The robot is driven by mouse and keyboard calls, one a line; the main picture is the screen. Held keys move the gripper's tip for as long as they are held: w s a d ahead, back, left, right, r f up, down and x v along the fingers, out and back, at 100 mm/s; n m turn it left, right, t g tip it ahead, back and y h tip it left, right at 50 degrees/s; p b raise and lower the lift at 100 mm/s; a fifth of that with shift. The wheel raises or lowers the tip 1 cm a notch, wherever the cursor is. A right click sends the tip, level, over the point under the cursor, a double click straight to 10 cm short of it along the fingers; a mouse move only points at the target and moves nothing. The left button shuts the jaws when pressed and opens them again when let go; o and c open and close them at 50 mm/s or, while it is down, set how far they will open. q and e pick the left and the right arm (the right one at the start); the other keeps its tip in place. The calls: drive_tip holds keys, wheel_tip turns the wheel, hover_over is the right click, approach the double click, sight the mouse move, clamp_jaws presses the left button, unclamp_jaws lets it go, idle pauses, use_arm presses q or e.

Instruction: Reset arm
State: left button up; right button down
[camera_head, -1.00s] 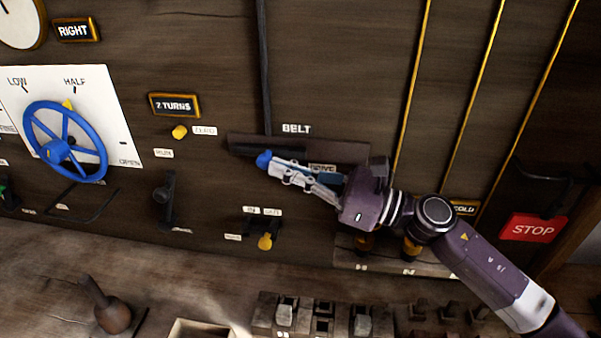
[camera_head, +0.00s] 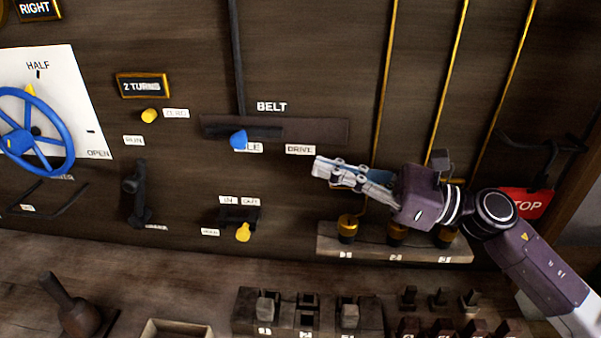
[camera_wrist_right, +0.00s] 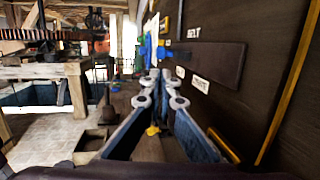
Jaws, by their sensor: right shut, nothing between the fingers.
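My right gripper (camera_head: 322,170) is shut and empty in front of the dark panel in the head view. It is right of the blue belt knob (camera_head: 239,139) and just below the DRIVE label (camera_head: 300,150). The knob sits at the left part of the belt slot, by the partly covered IDLE label. In the right wrist view the two fingers (camera_wrist_right: 160,78) meet ahead, with the belt slot plate (camera_wrist_right: 220,62) to their right. My left gripper is in neither view.
A red STOP sign (camera_head: 527,203) is partly behind my right arm. Three yellow-topped knobs stand on a ledge (camera_head: 330,240) below the gripper. A blue handwheel (camera_head: 62,150) is at the left. Switches (camera_head: 265,306) line the bench below. The panel above the belt slot is mostly clear.

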drive_tip(key=shift+v, duration=1)
drive_tip(key=shift+r, duration=0.15)
